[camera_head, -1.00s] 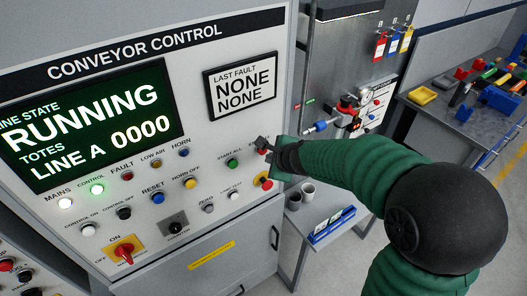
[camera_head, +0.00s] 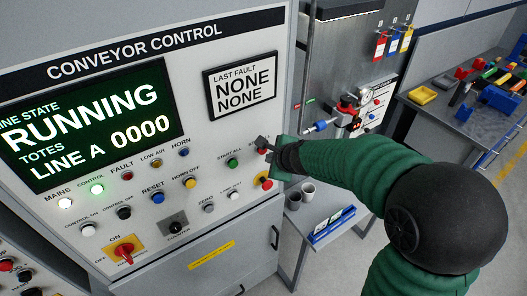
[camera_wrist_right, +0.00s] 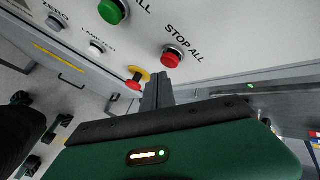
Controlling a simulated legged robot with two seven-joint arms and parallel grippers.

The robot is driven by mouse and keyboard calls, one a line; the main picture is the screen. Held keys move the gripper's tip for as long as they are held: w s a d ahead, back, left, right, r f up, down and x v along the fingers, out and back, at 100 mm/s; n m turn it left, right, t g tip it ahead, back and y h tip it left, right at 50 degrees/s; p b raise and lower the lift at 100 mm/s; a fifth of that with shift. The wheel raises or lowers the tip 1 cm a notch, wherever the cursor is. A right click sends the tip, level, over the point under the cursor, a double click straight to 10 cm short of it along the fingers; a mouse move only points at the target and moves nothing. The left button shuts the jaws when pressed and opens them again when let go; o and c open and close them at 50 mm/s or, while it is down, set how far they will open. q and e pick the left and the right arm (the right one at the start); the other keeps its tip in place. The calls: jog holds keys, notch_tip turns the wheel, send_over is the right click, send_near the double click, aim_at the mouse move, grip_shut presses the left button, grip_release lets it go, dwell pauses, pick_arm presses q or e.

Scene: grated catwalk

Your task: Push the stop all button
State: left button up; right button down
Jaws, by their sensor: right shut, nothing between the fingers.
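The red STOP ALL button (camera_wrist_right: 175,57) shows in the right wrist view, with its label above it on the light panel. In the head view it is mostly hidden behind my right gripper (camera_head: 262,143). In the right wrist view my right gripper (camera_wrist_right: 157,80) is shut and empty, its fingertips just below and left of the red button. A small gap shows in the picture; whether they touch the panel I cannot tell. My left gripper is not in view.
A red mushroom button on a yellow base (camera_head: 266,183) sits just below my gripper. The green START ALL button (camera_head: 232,163) is to its left. The display (camera_head: 88,122) reads RUNNING.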

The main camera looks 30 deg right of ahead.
dwell(0.6)
jog(key=shift+w, duration=0.4)
jog(key=shift+w+a+r+p, duration=0.1)
jog(key=shift+w+a+p, duration=0.05)
jog(key=shift+w+p, duration=0.6)
dwell(0.8)
jog(key=shift+s+b, duration=0.75)
jog(key=shift+s, duration=0.45)
